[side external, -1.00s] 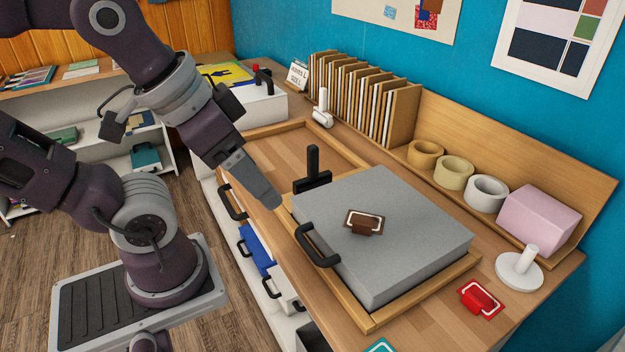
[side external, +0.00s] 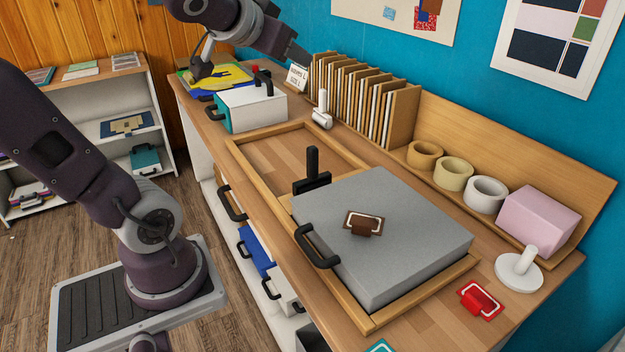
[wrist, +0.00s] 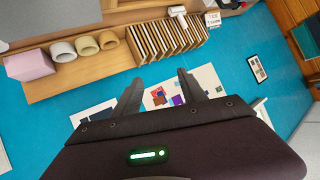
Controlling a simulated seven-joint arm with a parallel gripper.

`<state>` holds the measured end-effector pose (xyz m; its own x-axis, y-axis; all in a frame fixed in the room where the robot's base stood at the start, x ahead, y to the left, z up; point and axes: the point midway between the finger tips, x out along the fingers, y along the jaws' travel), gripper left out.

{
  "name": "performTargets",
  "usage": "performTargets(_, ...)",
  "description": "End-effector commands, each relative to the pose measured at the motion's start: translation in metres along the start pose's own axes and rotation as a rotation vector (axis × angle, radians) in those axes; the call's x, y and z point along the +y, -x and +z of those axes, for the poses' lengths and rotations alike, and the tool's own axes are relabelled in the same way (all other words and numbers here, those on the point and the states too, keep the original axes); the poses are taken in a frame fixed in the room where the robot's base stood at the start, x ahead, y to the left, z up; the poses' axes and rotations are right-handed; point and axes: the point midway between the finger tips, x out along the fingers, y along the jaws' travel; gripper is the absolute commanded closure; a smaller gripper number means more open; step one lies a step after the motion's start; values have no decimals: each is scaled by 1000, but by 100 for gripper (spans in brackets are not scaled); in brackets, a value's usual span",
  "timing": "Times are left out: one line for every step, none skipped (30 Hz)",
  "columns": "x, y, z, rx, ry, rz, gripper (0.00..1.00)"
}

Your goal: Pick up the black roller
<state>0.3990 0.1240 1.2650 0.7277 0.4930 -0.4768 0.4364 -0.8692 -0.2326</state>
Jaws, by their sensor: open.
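My gripper (side external: 300,54) is high at the back of the counter, above the sign and near the upright boards, well away from the black roller. In the wrist view my gripper (wrist: 161,77) has its two fingers spread with nothing between them, facing the blue wall.
A grey slab (side external: 400,225) with a brown stamp (side external: 363,223) sits right of the roller. A white roller (side external: 322,112) stands behind it. Upright boards (side external: 365,97), a white box (side external: 252,110) and tape rolls (side external: 454,174) line the back.

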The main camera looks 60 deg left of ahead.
Motion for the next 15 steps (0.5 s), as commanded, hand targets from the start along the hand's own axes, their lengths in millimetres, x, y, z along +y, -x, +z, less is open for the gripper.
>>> performTargets(-13, -18, -11, 53, -5, -23, 51)
performTargets(-19, -27, -18, 92, -12, -25, 51)
performTargets(-25, -38, -26, 137, -21, -16, 51)
performTargets(-28, -46, -30, 166, -30, -1, 51)
performTargets(-30, -54, -33, 191, -37, 20, 51)
performTargets(-32, -63, -34, 216, -47, 56, 51)
performTargets(-32, -69, -33, 229, -52, 88, 51)
performTargets(-31, -74, -31, 238, -55, 124, 51)
performTargets(-29, -79, -26, 242, -56, 177, 51)
performTargets(-28, -82, -21, 242, -53, 218, 51)
performTargets(-26, -85, -15, 237, -49, 262, 51)
performTargets(-23, -87, -6, 225, -39, 321, 51)
performTargets(-21, -88, 2, 213, -30, 367, 51)
performTargets(-19, -87, 10, 199, -17, 415, 51)
performTargets(-16, -85, 21, 176, 4, 479, 51)
